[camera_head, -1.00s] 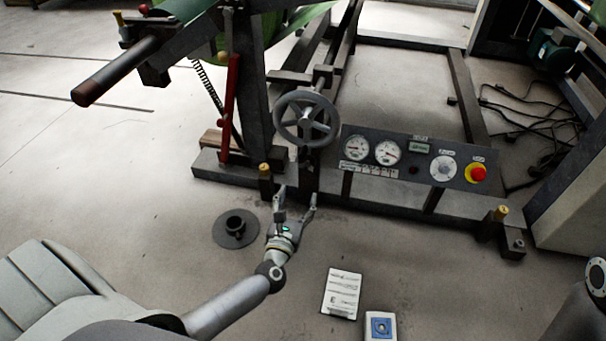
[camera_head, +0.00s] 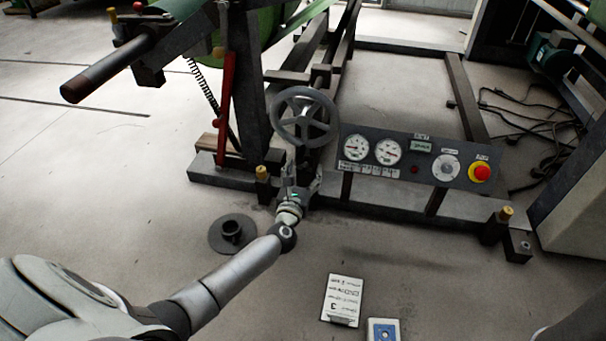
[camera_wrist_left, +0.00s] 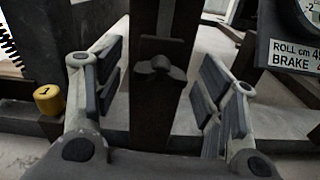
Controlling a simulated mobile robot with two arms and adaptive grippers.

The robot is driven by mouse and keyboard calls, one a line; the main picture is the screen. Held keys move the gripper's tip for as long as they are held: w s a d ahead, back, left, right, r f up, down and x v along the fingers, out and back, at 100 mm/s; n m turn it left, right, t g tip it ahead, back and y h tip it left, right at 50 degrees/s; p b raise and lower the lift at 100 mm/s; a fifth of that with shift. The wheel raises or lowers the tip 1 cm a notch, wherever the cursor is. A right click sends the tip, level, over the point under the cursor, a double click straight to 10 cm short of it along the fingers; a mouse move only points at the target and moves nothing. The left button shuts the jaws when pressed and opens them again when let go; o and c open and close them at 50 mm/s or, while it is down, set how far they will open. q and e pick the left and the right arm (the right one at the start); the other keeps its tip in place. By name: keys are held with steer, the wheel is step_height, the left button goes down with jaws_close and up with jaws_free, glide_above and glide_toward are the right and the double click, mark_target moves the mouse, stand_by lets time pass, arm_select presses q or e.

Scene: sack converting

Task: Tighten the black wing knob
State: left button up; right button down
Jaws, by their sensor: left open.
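The black wing knob (camera_wrist_left: 160,67) shows in the left wrist view as a small dark winged piece on the front of a dark upright post (camera_wrist_left: 158,110). My left gripper (camera_wrist_left: 163,82) is open, with one finger on each side of the post and the knob between them. A gap shows between each finger and the post. In the head view my left gripper (camera_head: 303,170) is just below the grey handwheel (camera_head: 303,117), and the knob is hidden or too small to tell there. My right gripper is not in view.
A gauge panel (camera_head: 415,160) with a red stop button (camera_head: 480,173) stands to the right of the gripper. A yellow-capped post (camera_head: 262,173) is close on its left. A black flanged disc (camera_head: 232,233) and a white card (camera_head: 342,299) lie on the open floor.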

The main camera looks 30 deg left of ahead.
arm_select(q)
jaws_close()
stand_by(0.4)
steer(key=shift+m, duration=0.3)
